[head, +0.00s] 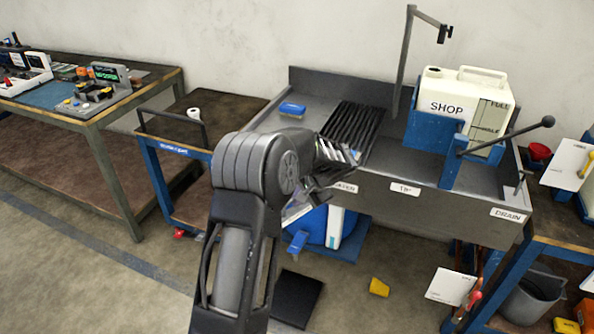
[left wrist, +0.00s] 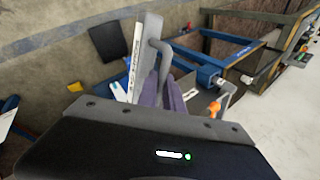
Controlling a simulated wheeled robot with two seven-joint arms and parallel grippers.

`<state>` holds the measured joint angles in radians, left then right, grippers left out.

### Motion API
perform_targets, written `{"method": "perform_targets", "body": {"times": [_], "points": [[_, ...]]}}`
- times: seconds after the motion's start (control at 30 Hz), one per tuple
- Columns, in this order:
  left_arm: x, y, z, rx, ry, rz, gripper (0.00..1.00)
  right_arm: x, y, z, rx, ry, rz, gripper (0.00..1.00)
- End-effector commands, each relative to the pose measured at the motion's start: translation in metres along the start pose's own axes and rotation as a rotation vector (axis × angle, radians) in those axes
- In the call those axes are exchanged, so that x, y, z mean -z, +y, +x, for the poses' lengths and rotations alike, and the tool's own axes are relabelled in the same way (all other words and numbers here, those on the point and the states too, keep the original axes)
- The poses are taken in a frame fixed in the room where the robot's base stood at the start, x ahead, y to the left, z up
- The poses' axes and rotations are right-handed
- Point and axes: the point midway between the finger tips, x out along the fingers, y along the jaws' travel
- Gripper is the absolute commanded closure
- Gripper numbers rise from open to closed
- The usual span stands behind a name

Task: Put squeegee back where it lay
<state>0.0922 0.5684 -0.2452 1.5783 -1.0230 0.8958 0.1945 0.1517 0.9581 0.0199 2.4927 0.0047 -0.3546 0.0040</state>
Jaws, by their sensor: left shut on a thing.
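My left gripper (head: 322,190) is at the front edge of the grey sink bench, beside the label there. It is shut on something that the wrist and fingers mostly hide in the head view. In the left wrist view, a grey bar with a pale lettered strip (left wrist: 150,40) rises past the dark fingers. It may be the squeegee, but I cannot tell surely. A blue piece (head: 297,242) shows below the gripper; I cannot tell whether it is joined to the held thing. My right gripper is not in view.
The sink bench (head: 400,200) holds a black ribbed rack (head: 352,130), a blue block (head: 292,109) and a white SHOP jug (head: 465,95) in a blue stand. A small cart (head: 235,105) stands left. A black mat (head: 297,298) and yellow piece (head: 379,287) lie on the floor.

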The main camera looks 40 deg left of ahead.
Motion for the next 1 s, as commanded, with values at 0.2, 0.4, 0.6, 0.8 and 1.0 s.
{"method": "perform_targets", "body": {"times": [0.2, 0.4, 0.6, 0.8, 1.0], "points": [[-0.022, 0.114, -0.002, -0.001, -0.248, -0.351, 1.0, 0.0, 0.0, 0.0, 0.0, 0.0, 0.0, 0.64], [-0.036, 0.212, -0.036, -0.001, -0.266, -0.39, 1.0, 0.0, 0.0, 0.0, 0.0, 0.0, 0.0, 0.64], [-0.028, 0.278, -0.076, -0.001, -0.117, -0.181, 1.0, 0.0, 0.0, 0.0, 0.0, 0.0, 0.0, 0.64], [-0.019, 0.298, -0.096, -0.003, -0.077, -0.124, 1.0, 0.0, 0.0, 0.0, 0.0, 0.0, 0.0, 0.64], [-0.019, 0.298, -0.097, -0.004, -0.076, -0.121, 1.0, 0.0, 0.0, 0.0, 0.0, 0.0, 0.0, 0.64]]}}
